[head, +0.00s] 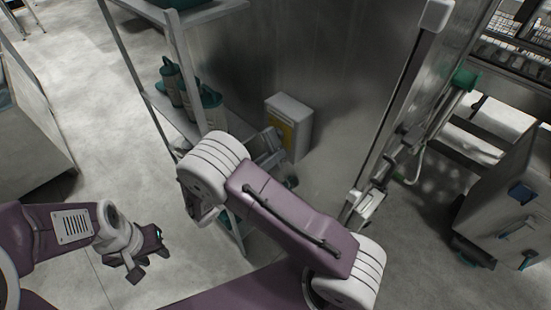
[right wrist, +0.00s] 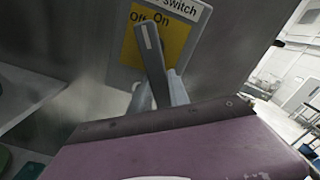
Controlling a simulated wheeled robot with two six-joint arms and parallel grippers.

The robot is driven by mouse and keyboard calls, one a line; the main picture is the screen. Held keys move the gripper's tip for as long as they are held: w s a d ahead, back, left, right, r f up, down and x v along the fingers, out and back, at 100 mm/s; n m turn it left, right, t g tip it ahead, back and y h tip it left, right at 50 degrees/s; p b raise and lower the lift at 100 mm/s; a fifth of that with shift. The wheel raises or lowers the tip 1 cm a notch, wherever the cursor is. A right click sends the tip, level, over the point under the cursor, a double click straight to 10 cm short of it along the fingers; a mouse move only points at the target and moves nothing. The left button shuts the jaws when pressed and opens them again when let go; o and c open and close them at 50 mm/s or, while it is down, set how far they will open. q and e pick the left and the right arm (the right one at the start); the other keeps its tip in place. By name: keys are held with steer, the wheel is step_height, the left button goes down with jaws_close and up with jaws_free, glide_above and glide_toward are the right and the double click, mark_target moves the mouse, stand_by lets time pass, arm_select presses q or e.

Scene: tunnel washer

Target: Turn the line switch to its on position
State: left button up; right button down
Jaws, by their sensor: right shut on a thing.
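The line switch is a grey box (head: 297,110) on the steel wall in the head view, with a yellow plate. In the right wrist view the yellow plate (right wrist: 180,45) reads "Off" on the left and "On" to its right. The grey switch lever (right wrist: 149,42) stands nearly upright, its tip just below and between the two words. My left gripper (head: 150,262) is open and empty, low over the floor at the left.
A metal shelf rack (head: 140,55) with teal-topped containers (head: 172,82) stands left of the switch. A vertical rail (head: 395,110) rises to its right. A grey cabinet (head: 505,205) stands at the right.

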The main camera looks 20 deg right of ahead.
steer(key=shift+w+a+f+m+b, duration=0.15)
steer(key=shift+w+m+b, duration=0.35)
steer(key=shift+m, duration=0.65)
steer(key=shift+w+a+f+m+b, duration=0.2)
steer(key=shift+m+b, duration=0.45)
steer(key=shift+m, duration=0.45)
steer(key=shift+w+a+f+m+b, duration=0.15)
steer(key=shift+w+m+b, duration=0.4)
steer(key=shift+m, duration=0.6)
steer(key=c, duration=1.2)
jaws_free()
steer(key=shift+r, duration=0.1)
steer(key=shift+c, duration=0.2)
